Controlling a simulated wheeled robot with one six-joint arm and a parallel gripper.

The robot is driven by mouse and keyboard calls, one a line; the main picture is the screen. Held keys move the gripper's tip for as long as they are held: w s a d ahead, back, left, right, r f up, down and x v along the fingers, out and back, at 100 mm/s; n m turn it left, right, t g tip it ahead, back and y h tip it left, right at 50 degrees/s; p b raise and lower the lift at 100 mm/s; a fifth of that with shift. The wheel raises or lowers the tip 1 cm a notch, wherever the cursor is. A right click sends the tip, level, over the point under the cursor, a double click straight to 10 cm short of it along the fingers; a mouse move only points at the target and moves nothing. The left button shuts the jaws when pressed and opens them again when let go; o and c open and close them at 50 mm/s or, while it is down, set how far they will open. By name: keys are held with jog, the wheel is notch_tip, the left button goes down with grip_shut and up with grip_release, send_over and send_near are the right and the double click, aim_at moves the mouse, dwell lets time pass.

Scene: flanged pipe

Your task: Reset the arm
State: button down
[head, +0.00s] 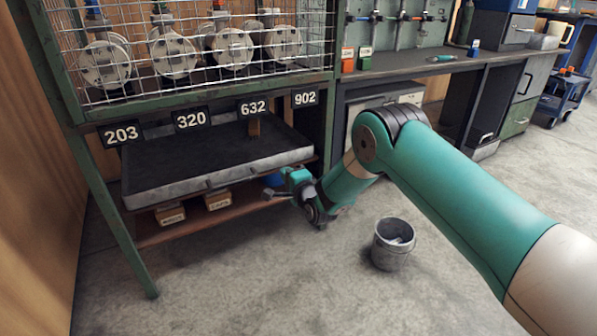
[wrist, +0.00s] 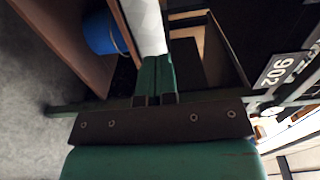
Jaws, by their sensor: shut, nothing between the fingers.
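My teal arm reaches in from the right in the head view, and my gripper (head: 272,193) is beside the front right of the rack's lower tray (head: 215,181). The gripper is shut and holds nothing. I cannot tell from the views whether the gripper touches the rack.
Flanged pipe ends (head: 105,63) stand behind a wire cage above number plates (head: 122,133). A blue container (wrist: 103,33) is by the lower shelf. A metal bucket (head: 391,246) stands on the floor below my arm. A workbench (head: 430,65) is behind. The front floor is clear.

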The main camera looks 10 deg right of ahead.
jog(key=s+a+r+n+g+y+p, duration=0.1)
jog(key=s+a+r+n+g+p, duration=0.15)
jog(key=s+r+n+g, duration=0.55)
jog(key=s+a+r+n+g+y+p, duration=0.1)
jog(key=s+r+n+p, duration=0.25)
jog(key=s+r, duration=0.95)
jog(key=s+d+r+n+g+h+p, duration=0.1)
jog(key=s+d+r+n+g, duration=0.25)
jog(key=s, duration=0.65)
jog(key=s+d+r+n+g+h+p, duration=0.1)
jog(key=s+d+r+n+g+p, duration=0.15)
jog(key=s+r, duration=0.45)
jog(key=s+d+r+n+g+h+p, duration=0.1)
jog(key=s+d+r+n+g, duration=0.2)
jog(key=s, duration=0.9)
notch_tip(320, 180, up, 36)
jog(key=w+p, duration=0.1)
jog(key=p, duration=3.5)
jog(key=shift+a+n+t+p, duration=0.3)
jog(key=shift+a+n+t, duration=0.05)
jog(key=shift+n+t, duration=0.1)
jog(key=shift+f, duration=0.1)
